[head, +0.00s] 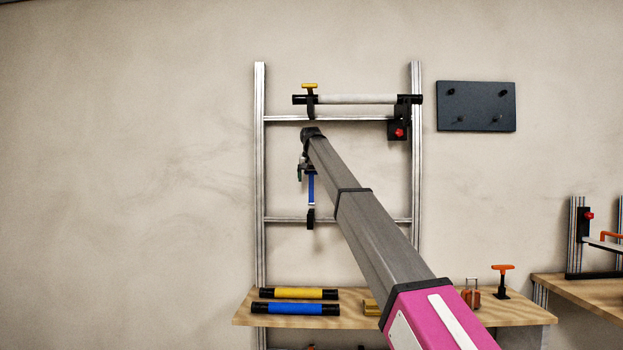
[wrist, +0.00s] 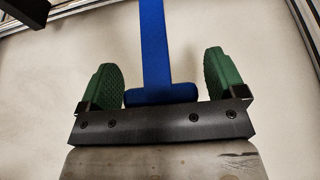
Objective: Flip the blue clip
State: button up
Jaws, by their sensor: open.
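The blue clip (head: 311,189) shows in the head view as an upright blue bar on the metal frame, its lower end at a black fitting (head: 310,218) near the lower crossbar. In the wrist view the clip (wrist: 154,50) is a long blue stem ending in a wider crosspiece between my fingers. My gripper (wrist: 164,80) has green ridged fingertips, one on each side of the crosspiece, with a gap visible on both sides. It is open. In the head view my gripper (head: 303,168) is at the clip's upper end, partly hidden by my arm.
A white roll (head: 355,99) with a yellow-handled clip (head: 310,87) lies along the upper crossbar. A dark panel (head: 476,106) hangs right. The wooden bench (head: 520,312) below holds yellow (head: 299,294) and blue (head: 295,309) rolls. The wall left of the frame is clear.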

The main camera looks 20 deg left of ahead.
jog(key=c, duration=1.3)
jog(key=shift+s+d+t, duration=0.15)
jog(key=shift+s+t, duration=0.35)
jog(key=shift+s, duration=0.1)
jog(key=shift+s+d+t, duration=0.15)
jog(key=shift+s+t, duration=0.35)
jog(key=shift+s, duration=0.05)
jog(key=shift+s+d+f+t+y, duration=0.45)
jog(key=shift+s+f+t+y, duration=0.1)
jog(key=shift+s+f+t, duration=1.4)
jog(key=shift+s+d+f+t+y, duration=0.45)
jog(key=shift+s+f+t, duration=0.95)
jog(key=shift+s+t, duration=0.55)
jog(key=shift+s+d+f+t+y, duration=0.4)
jog(key=shift+s+f+t+y, duration=0.2)
jog(key=shift+s+f+t, duration=1.35)
jog(key=shift+w+r+t, duration=0.15)
jog(key=shift+w+t, duration=0.1)
jog(key=o, duration=1.3)
